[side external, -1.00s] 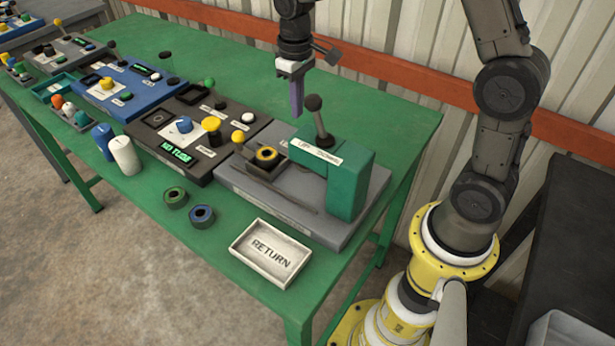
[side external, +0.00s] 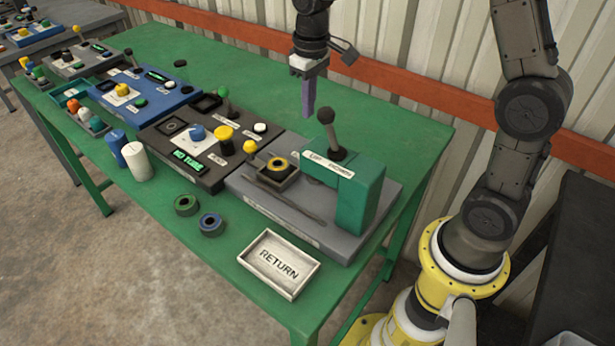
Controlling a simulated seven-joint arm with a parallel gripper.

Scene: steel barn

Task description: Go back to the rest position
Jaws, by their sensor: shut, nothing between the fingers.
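My gripper (side external: 309,100) hangs in the air with its purple fingers pointing down, over the far side of the green table (side external: 250,70). Its fingers are together with nothing between them. It is behind and a little left of the green press frame (side external: 358,200) and its dark lever (side external: 331,135), apart from both in the picture. The lever leans slightly to the left. My gripper appears to touch nothing.
A white RETURN tray (side external: 279,264) lies at the table's front. White (side external: 138,161) and blue (side external: 116,147) cylinders stand near control panels, including a dark one (side external: 200,180). The table's back is clear.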

